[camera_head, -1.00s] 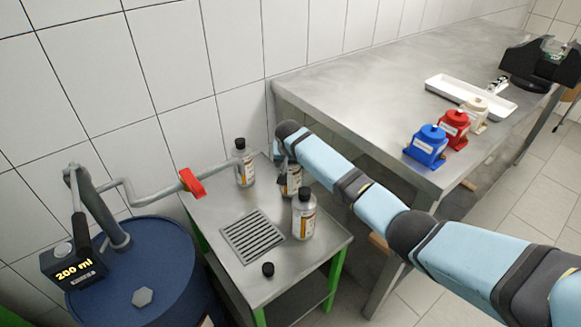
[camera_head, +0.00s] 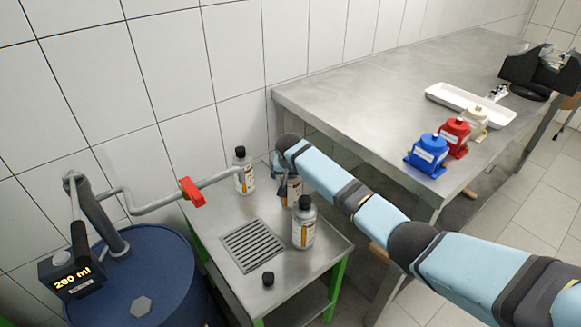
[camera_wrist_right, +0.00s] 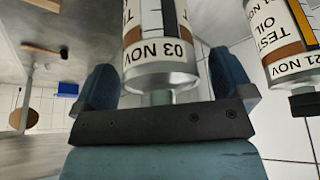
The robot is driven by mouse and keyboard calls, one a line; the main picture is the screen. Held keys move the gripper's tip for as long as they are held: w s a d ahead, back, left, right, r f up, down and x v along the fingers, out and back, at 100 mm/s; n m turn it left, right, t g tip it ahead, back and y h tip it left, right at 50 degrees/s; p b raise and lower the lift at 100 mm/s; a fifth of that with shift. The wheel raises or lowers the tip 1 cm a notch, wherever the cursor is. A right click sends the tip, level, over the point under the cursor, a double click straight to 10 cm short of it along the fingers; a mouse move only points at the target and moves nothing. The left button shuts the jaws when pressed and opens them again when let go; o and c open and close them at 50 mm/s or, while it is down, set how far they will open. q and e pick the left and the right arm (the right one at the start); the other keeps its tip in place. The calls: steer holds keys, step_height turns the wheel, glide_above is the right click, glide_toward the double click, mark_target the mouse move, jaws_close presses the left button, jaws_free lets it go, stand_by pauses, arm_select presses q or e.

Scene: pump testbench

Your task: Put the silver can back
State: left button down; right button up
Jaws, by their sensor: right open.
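Three silver cans with white and orange labels stand on the small steel table. The middle silver can (camera_head: 294,190) is partly hidden by my right gripper (camera_head: 283,168). In the right wrist view this can (camera_wrist_right: 160,45), marked 03 NOV, is between the spread fingers of my right gripper (camera_wrist_right: 163,80); its neck shows no black cap. Gaps show beside the can, so the fingers are open around it. A black-capped can (camera_head: 244,171) stands behind, and another (camera_head: 304,224) stands in front. A loose black cap (camera_head: 268,279) lies near the front edge. My left gripper is not in view.
The small table has a drain grate (camera_head: 253,246). A blue drum (camera_head: 165,275) with a pipe and red valve handle (camera_head: 191,191) stands left. The large steel bench (camera_head: 370,85) at right carries blue, red and white pots, a white tray (camera_head: 470,104) and a black device.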

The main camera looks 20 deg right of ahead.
arm_select(q)
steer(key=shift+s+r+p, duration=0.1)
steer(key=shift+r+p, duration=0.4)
steer(key=shift+p, duration=0.65)
arm_select(e)
steer(key=v, duration=1.1)
steer(key=shift+r, duration=0.25)
steer(key=shift+s, duration=0.15)
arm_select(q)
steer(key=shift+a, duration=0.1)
